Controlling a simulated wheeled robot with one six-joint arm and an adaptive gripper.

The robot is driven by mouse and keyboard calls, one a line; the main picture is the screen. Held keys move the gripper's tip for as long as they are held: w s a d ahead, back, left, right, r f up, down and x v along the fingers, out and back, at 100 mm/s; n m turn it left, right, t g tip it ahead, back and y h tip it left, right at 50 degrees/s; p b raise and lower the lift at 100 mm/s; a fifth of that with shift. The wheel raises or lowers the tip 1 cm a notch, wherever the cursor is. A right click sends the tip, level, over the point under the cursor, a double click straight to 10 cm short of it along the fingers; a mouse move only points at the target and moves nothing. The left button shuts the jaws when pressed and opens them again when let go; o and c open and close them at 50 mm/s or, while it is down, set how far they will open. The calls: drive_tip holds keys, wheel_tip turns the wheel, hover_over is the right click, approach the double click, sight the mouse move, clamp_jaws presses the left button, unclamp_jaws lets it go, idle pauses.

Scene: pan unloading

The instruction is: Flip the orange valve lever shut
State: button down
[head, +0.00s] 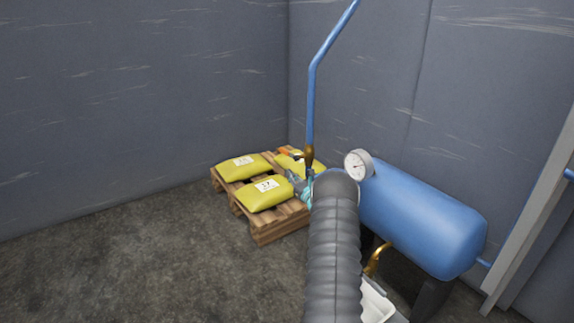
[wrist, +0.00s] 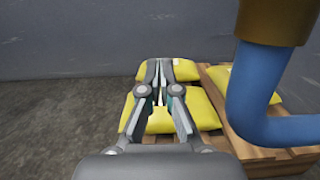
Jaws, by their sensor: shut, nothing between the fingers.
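The orange valve lever (head: 285,153) shows as a small bit of orange just left of the brass valve body (head: 309,156) on the upright blue pipe. The lever points out to the left in the head view and is not visible in the wrist view. The brass body is at the upper right of the wrist view (wrist: 282,20). My gripper (head: 300,182) is just below and left of the valve in the head view, partly hidden by my arm. In the wrist view my gripper (wrist: 158,68) is shut and empty, its fingers left of the pipe.
The blue pipe (head: 311,100) bends close to my gripper's right in the wrist view (wrist: 240,105). A blue tank (head: 425,220) with a gauge (head: 358,165) stands at right. Yellow sacks (head: 265,194) lie on a wooden pallet (head: 262,230) behind. Floor at left is clear.

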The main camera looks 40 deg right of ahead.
drive_tip(key=s+f, duration=0.4)
drive_tip(key=s, duration=0.1)
drive_tip(key=shift+a+f, duration=0.15)
drive_tip(key=shift+f, duration=0.1)
idle(0.4)
drive_tip(key=s+a+f+n+g+y, duration=0.2)
drive_tip(key=a+f+n+g+y, duration=0.15)
drive_tip(key=a+f, duration=0.35)
drive_tip(key=s+a+r+n+g+y+p, duration=0.1)
drive_tip(key=s+a+r+n+g+y, duration=0.1)
drive_tip(key=s+a+n+g, duration=0.3)
drive_tip(key=s+a+r+n+g+y, duration=0.15)
drive_tip(key=a+n, duration=0.25)
drive_tip(key=a, duration=0.4)
drive_tip(key=s+a+r+n+g+y+p, duration=0.1)
drive_tip(key=s+a+r+n+g+y, duration=0.25)
drive_tip(key=a, duration=0.25)
drive_tip(key=s+a+r+n+h+p, duration=0.2)
drive_tip(key=s+a+r+n, duration=0.4)
drive_tip(key=s+r, duration=0.3)
drive_tip(key=s+a+r+n+h+p, duration=0.3)
drive_tip(key=s+a+r+n, duration=0.4)
drive_tip(key=s+r, duration=0.3)
drive_tip(key=s+a+r+n+h+p, duration=0.3)
drive_tip(key=s+a+r+n, duration=0.4)
drive_tip(key=s+r, duration=0.3)
wheel_tip(320, 180, up, 5)
drive_tip(key=shift+s+a+f+n+g+h, duration=0.1)
drive_tip(key=shift+s+a+n+g+h, duration=0.2)
drive_tip(key=shift+h, duration=0.45)
